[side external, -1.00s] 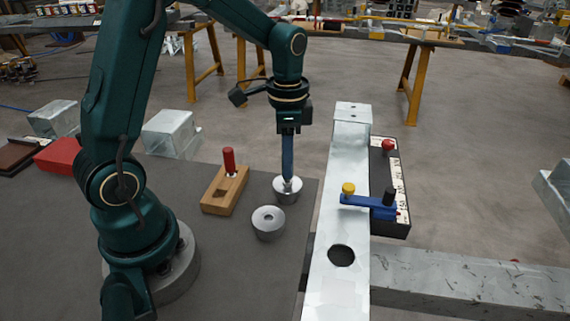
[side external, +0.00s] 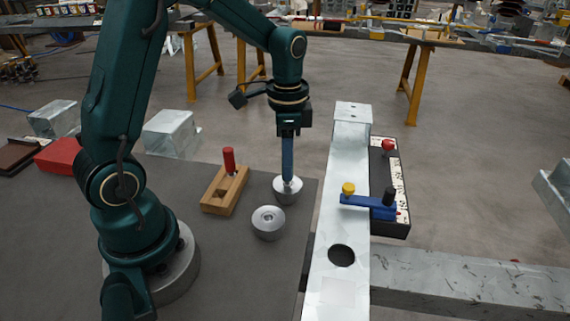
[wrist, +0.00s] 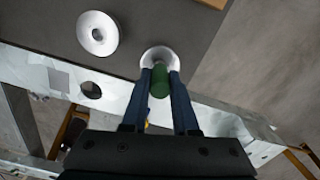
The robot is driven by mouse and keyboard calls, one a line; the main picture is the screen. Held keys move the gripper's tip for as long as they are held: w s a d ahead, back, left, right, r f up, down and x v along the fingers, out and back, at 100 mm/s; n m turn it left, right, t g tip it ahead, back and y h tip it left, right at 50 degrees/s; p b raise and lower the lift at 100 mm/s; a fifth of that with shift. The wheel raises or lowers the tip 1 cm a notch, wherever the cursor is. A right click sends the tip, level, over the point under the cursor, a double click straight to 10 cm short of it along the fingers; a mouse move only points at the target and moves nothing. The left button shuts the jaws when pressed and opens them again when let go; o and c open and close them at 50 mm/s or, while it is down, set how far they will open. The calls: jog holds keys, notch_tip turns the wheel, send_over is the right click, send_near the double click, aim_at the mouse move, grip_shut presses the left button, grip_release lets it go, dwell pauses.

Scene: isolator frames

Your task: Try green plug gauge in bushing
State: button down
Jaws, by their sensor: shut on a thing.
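My gripper (side external: 288,176) points straight down over the far metal bushing (side external: 287,193) on the dark bench top. In the wrist view its two blue fingers (wrist: 160,76) are closed on the green plug gauge (wrist: 160,84). The gauge is lined up over the bushing (wrist: 160,54), whose pale rim shows beyond it. The gauge's lower end is hidden, so I cannot tell how deep it sits in the bore. A second round metal bushing (side external: 268,222) stands nearer the camera, with its centre hole visible; it also shows in the wrist view (wrist: 98,33).
A wooden block (side external: 225,192) with a red-handled gauge (side external: 229,160) stands left of the bushings. Bench around the bushings is clear.

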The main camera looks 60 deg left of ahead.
jog(key=shift+r, duration=0.1)
dwell(0.3)
jog(key=shift+r, duration=3.65)
